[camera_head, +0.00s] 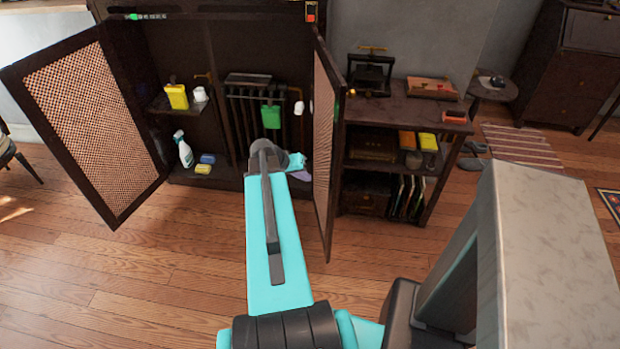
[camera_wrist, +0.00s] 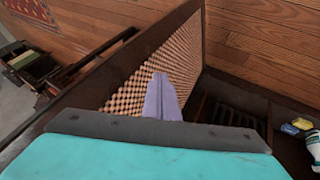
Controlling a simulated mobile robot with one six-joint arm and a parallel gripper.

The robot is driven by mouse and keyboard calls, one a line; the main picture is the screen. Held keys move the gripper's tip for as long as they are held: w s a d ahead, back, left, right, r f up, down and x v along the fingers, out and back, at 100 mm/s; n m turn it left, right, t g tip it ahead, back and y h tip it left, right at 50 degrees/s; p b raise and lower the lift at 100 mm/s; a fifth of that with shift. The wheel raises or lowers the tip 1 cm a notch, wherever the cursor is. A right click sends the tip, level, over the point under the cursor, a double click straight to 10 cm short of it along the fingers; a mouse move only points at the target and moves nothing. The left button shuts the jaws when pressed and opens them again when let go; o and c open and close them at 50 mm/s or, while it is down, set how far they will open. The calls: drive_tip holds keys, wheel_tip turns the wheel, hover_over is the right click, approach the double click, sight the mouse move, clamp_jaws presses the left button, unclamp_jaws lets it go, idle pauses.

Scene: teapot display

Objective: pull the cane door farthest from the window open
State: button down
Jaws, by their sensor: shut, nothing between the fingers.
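The dark cabinet's right cane door (camera_head: 324,140) stands swung out, seen nearly edge-on in the head view. Its woven cane panel (camera_wrist: 185,60) and dark frame fill the middle of the wrist view. The left cane door (camera_head: 88,115) also stands wide open. My gripper (camera_head: 300,175) is on the inner side of the right door, low in the cabinet opening. Its lavender fingers (camera_wrist: 162,98) are shut and empty, in front of the cane; I cannot tell whether they touch it. The window itself is not in view; sunlight lies on the floor at far left.
The open cabinet holds a yellow container (camera_head: 177,96), a spray bottle (camera_head: 184,150) and sponges (camera_head: 205,163). A dark shelf unit (camera_head: 440,130) stands close to the right of the right door. The wooden floor (camera_head: 150,275) in front is clear.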

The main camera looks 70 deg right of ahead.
drive_tip(key=s+b+v, duration=0.1)
drive_tip(key=v, duration=0.7)
drive_tip(key=shift+a+r, duration=0.35)
drive_tip(key=shift+a, duration=0.05)
drive_tip(key=shift+w, duration=0.1)
